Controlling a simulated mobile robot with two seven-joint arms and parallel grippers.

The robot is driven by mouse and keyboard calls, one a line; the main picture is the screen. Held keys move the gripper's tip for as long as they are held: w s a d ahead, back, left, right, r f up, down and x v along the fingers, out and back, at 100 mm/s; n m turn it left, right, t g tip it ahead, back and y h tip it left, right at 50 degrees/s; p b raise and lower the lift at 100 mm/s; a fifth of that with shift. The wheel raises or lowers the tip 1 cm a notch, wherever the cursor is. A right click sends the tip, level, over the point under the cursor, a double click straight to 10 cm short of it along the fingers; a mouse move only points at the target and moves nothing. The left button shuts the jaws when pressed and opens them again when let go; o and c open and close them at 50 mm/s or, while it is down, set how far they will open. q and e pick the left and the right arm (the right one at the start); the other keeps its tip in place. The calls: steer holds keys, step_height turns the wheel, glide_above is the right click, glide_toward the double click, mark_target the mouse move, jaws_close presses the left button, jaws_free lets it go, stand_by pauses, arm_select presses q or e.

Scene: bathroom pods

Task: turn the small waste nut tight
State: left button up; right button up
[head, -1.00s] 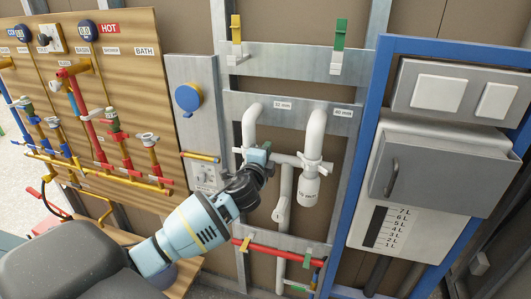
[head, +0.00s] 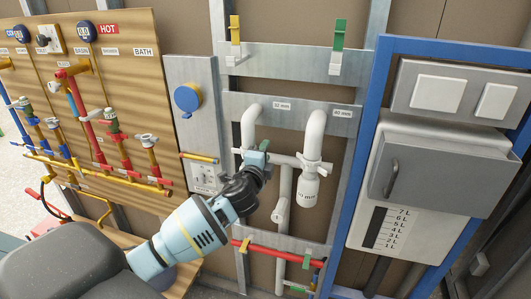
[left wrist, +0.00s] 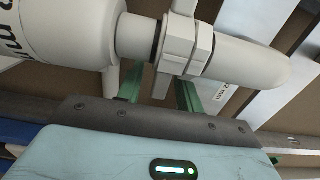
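The small waste nut (left wrist: 180,45) is a white winged ring on the white 32 mm waste pipe. It fills the upper middle of the left wrist view, between the white trap body and the pipe's tapered end. In the head view my gripper mostly hides it. My left gripper (left wrist: 160,92) has two green fingers set apart, with a wing of the nut reaching down between them. The right finger looks close to the wing; contact is unclear. In the head view the left gripper (head: 256,158) is at the lower end of the 32 mm pipe (head: 250,125). My right gripper is not in view.
The 40 mm pipe (head: 314,130) with its white trap (head: 308,188) stands just right. A red pipe (head: 275,250) runs below. A grey cistern box (head: 430,180) in a blue frame is at right, a wooden board of valves (head: 110,70) at left.

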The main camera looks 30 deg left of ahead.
arm_select(q)
steer(key=v, duration=0.7)
steer(key=shift+f, duration=0.15)
stand_by(0.3)
